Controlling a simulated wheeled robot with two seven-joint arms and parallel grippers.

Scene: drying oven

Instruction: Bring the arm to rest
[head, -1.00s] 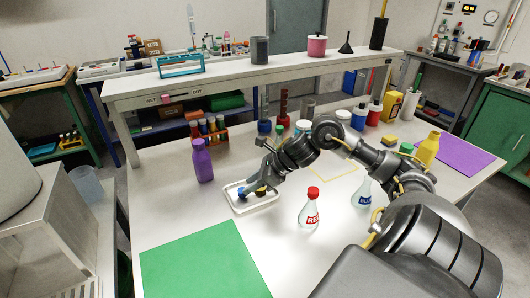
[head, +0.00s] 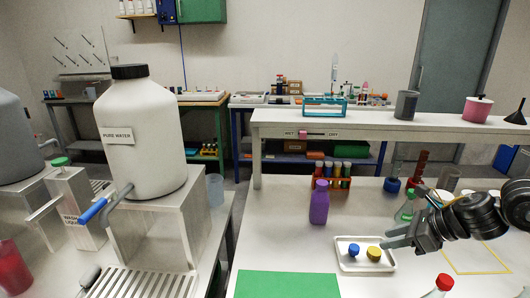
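My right gripper (head: 390,236) comes in from the right, just right of the white tray (head: 345,264) and above the table (head: 270,222). Its fingers point left and look parted, with nothing seen between them. The tray holds a blue stopper (head: 354,250) and a yellow stopper (head: 374,253). A red-capped bottle (head: 442,284) is cut off by the lower edge. My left arm and gripper are out of view.
A purple bottle (head: 319,203) and a rack of tubes (head: 333,175) stand behind the tray. A green-capped bottle (head: 405,208) is close behind my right arm. A green mat (head: 287,285) lies in front. A large pure-water jug (head: 143,140) stands left.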

